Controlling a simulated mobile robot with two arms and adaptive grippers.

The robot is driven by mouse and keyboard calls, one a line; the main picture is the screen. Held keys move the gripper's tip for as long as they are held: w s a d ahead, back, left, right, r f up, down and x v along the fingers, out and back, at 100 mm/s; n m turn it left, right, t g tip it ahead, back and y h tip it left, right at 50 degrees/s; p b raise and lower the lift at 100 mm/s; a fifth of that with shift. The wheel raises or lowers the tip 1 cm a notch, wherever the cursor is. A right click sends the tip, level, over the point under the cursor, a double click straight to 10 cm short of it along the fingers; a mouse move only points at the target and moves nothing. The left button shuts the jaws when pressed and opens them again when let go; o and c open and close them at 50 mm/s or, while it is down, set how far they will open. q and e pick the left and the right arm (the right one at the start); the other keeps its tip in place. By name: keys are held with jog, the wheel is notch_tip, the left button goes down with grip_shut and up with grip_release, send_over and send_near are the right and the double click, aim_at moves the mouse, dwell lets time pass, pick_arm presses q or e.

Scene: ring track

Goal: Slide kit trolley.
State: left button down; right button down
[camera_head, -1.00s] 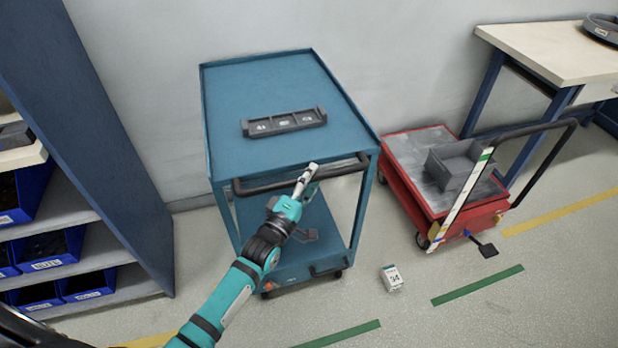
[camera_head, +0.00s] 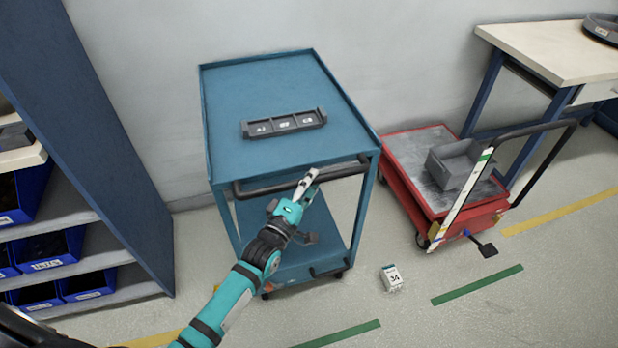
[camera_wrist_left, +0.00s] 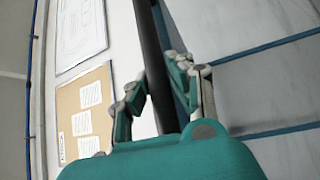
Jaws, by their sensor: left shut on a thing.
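The blue kit trolley (camera_head: 268,88) stands against the wall in the head view, with a dark handle bar (camera_head: 255,188) across its near end. A grey tray with three compartments (camera_head: 284,123) sits on its top shelf. My left gripper (camera_head: 308,183) is at the right half of the handle bar. In the left wrist view the dark bar (camera_wrist_left: 152,50) runs between the fingers of my left gripper (camera_wrist_left: 163,78), which is shut on it. The exact finger contact is partly hidden. My right gripper does not show.
A red platform cart (camera_head: 412,183) carrying a grey bin (camera_head: 456,162) stands right of the trolley. A shelf rack with blue bins (camera_head: 45,250) is at left. A workbench (camera_head: 560,55) is at back right.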

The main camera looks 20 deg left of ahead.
pick_arm(q)
jog(key=s+d+p, duration=0.3)
jog(key=s+d, duration=0.4)
jog(key=s, duration=0.4)
jog(key=s+d+p, duration=0.2)
jog(key=s+d, duration=0.6)
jog(key=s, duration=0.3)
jog(key=shift+s+d+r+p, duration=0.2)
jog(key=shift+s+p, duration=0.1)
jog(key=shift+p, duration=0.1)
jog(key=c, duration=1.2)
grip_release()
jog(key=shift+f, duration=0.1)
jog(key=shift+o, duration=0.2)
jog(key=shift+s, duration=0.1)
jog(key=v, duration=1.2)
jog(key=shift+f, duration=0.1)
